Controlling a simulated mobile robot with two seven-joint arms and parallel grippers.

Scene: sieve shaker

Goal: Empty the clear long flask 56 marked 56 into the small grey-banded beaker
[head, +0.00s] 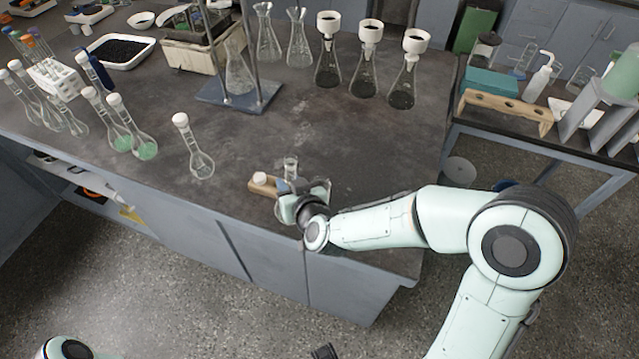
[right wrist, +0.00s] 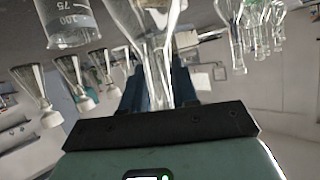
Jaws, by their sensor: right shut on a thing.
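My right gripper (head: 287,190) is at the near edge of the bench, shut on a clear glass flask. In the right wrist view, which looks upside down, the flask's neck (right wrist: 157,72) is between the blue fingers and its wider body is at the top edge. The flask's number and contents cannot be read. A small clear beaker (head: 290,166) stands just behind the gripper.
A wooden block (head: 263,187) with a white stopper (head: 260,178) lies left of my gripper. A stoppered long flask (head: 200,163) stands farther left, with several more beyond. A metal stand (head: 240,96) and several funnel-topped flasks (head: 367,75) are behind. The bench right of the beaker is clear.

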